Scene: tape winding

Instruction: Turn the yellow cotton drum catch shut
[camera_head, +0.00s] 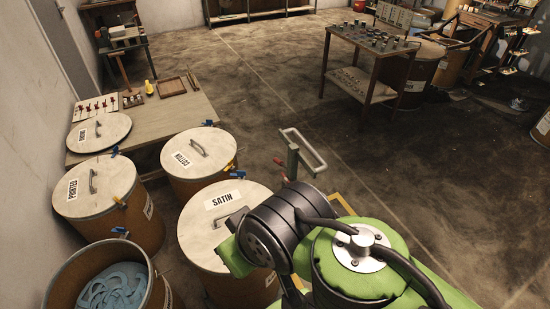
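The cotton drum (197,185) stands left of centre, with a pale round lid (185,163) on top. Its label reads COTTON upside down, and the lid has a grey handle. A small yellow catch (231,166) is at the lid's right front rim, partly above the satin drum's far edge. It is too small to tell whether it is turned open or shut. A blue catch (209,123) is at the far rim. My green and black arm fills the lower right, right of the cotton drum. My gripper is not in view.
The satin drum (201,240) stands in front, partly behind my arm. The printed drum (70,207) is left, and an open drum (58,297) holds blue material. A low table (190,108) is behind. A metal handle (292,160) rises beyond my arm. The centre floor is clear.

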